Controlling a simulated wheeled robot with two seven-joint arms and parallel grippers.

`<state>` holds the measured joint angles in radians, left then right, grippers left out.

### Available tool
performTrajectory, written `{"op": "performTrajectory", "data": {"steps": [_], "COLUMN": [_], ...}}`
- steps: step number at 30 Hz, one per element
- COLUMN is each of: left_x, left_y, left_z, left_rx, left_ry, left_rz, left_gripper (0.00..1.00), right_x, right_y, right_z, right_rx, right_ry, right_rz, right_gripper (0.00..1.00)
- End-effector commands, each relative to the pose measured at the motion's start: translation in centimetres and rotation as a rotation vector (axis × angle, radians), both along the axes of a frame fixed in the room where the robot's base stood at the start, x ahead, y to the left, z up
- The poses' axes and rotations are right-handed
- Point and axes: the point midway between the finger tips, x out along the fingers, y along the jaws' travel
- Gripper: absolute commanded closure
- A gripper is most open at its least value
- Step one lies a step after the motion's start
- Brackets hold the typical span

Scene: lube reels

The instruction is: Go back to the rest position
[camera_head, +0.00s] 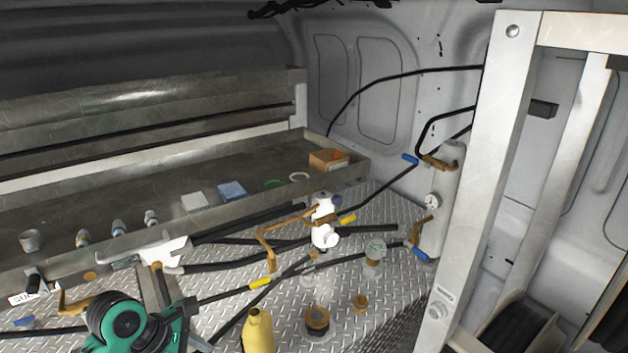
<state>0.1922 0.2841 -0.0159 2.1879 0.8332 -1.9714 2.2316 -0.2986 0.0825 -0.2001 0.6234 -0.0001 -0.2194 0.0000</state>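Neither of my grippers shows in the head view, and no arm of mine can be made out. The view looks into a van-like interior with a metal shelf (120,190) along the left. A green reel-like device (130,322) is at the bottom left. A yellow bottle (257,332) stands at the bottom edge, partly cut off. A white fitting with brass pipework (324,222) stands near the middle.
A large grey metal frame (487,180) takes up the right side. Black hoses (240,262) cross the diamond-plate surface (375,300). The shelf holds an orange box (328,159), a blue item (232,191) and several small fittings near its front edge. Bare shelf shows behind them.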

Motion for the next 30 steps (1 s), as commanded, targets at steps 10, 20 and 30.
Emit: {"op": "performTrajectory", "data": {"steps": [10,20,30], "left_x": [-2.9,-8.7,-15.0], "left_y": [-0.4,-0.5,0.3], "left_z": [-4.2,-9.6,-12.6], "left_rx": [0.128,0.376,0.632], "left_ry": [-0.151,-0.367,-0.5], "left_rz": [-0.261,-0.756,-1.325], "left_gripper": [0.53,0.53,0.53], "right_x": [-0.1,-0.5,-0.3], "right_y": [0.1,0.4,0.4], "right_z": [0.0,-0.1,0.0], "right_rx": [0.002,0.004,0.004], "right_ry": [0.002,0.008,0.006], "right_rz": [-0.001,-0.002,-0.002], "right_gripper": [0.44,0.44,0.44]}}
